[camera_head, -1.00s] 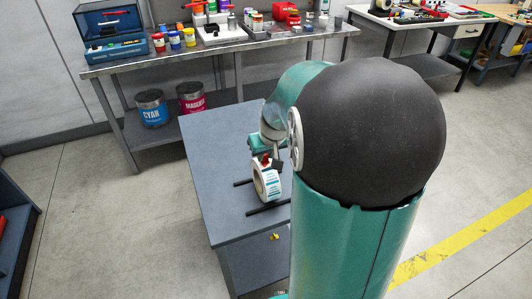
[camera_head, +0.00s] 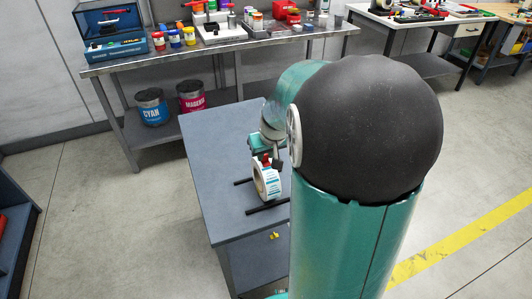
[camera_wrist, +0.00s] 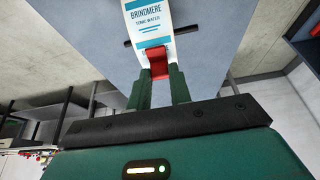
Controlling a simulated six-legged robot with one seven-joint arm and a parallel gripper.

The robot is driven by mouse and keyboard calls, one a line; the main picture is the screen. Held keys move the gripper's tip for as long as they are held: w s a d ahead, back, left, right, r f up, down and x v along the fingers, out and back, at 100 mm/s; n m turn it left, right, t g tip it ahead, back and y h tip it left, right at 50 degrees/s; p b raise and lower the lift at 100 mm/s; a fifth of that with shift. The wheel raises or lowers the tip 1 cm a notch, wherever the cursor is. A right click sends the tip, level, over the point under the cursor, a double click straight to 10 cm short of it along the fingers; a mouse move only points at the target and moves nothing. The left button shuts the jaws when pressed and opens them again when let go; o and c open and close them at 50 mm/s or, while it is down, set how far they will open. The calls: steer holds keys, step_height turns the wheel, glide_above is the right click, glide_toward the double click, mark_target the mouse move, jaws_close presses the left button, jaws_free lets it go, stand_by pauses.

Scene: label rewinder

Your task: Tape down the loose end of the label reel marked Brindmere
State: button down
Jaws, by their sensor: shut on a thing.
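The label reel marked Brindmere (camera_wrist: 148,20) stands on edge, its printed face toward the wrist camera. In the head view the white reel (camera_head: 267,184) stands on a grey-blue worktop (camera_head: 222,150), by two dark rods (camera_head: 268,207). My gripper (camera_wrist: 159,74) is shut on a small red piece (camera_wrist: 158,60), which is at the reel's rim below the label print. The red piece also shows at the top of the reel in the head view (camera_head: 265,160). Whether it touches the reel is unclear. I cannot make out the loose end. My arm hides the worktop's right side.
The worktop's left part is clear.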

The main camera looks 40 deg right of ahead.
steer(key=shift+f, duration=0.1)
steer(key=c, duration=1.2)
jaws_free()
steer(key=v, duration=1.4)
steer(key=s+a+n, duration=0.1)
steer(key=s+a, duration=0.2)
steer(key=a, duration=0.4)
steer(key=s+a+n, duration=0.1)
steer(key=s+a, duration=0.3)
steer(key=a, duration=0.2)
steer(key=s+a+t+y, duration=0.1)
steer(key=s+a, duration=0.3)
steer(key=a, duration=0.3)
steer(key=shift+s+a+f+n, duration=0.15)
steer(key=shift+a+n, duration=0.15)
steer(key=shift+n, duration=0.1)
